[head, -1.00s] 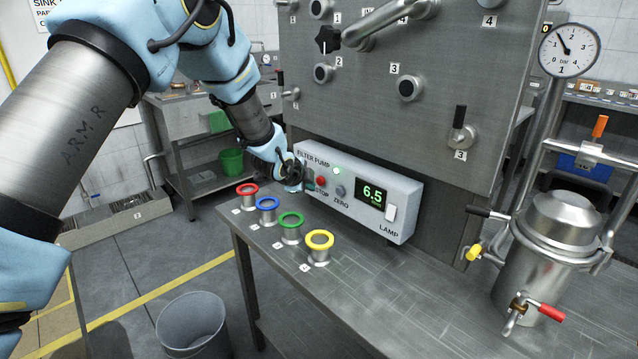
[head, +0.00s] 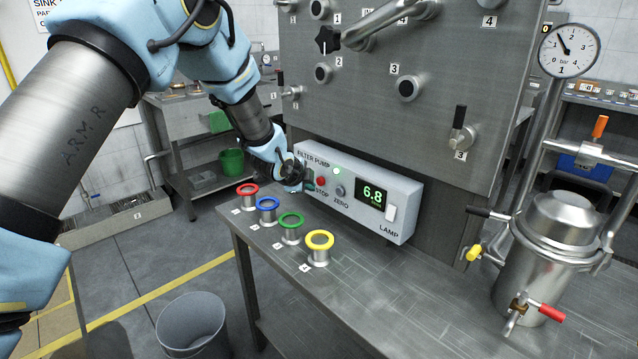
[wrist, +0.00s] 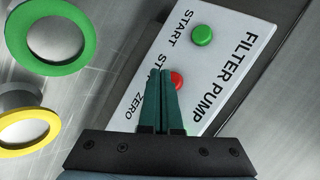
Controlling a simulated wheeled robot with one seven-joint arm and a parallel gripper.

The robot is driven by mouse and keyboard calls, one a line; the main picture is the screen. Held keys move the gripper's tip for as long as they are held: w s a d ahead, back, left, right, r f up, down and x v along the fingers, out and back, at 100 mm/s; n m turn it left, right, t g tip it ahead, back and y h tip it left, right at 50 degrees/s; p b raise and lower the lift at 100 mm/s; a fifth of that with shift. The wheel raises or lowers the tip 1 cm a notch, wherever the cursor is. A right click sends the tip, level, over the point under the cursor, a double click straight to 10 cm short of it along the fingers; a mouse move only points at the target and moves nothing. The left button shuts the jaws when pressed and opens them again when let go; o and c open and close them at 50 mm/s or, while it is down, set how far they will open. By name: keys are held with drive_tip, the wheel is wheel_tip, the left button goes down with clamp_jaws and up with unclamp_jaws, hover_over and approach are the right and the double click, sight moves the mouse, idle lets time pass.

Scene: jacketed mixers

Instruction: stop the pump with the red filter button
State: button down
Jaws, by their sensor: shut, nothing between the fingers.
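The filter pump box (head: 405,222) is a pale panel on the bench against the steel wall. Its red stop button (head: 321,181) sits beside the STOP label and also shows in the wrist view (wrist: 178,80), partly covered by my fingers. The green start button (wrist: 202,35) is clear of my fingers in the wrist view. A green lamp (head: 336,170) is lit and the display (head: 371,195) reads 6.8. My gripper (head: 309,183) is shut and empty, its teal fingertips (wrist: 163,72) close in front of the panel by the red button. I cannot tell whether they touch it.
Four ringed cups stand on the bench near my gripper: red (head: 248,190), blue (head: 267,204), green (head: 291,220) and yellow (head: 320,240). A zero knob (head: 341,191) and white lamp switch (head: 390,213) are on the box. A steel vessel (head: 545,260) stands at right.

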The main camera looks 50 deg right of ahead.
drive_tip(key=shift+d, duration=0.1)
idle(0.7)
drive_tip(key=shift+d+b, duration=0.3)
drive_tip(key=shift+d, duration=0.05)
drive_tip(key=shift+d, duration=0.45)
idle(0.7)
drive_tip(key=shift+a+b, duration=0.45)
drive_tip(key=shift+a, duration=0.4)
drive_tip(key=shift+w+a+b, duration=0.15)
drive_tip(key=shift+a+b, duration=0.4)
drive_tip(key=shift+a, duration=2)
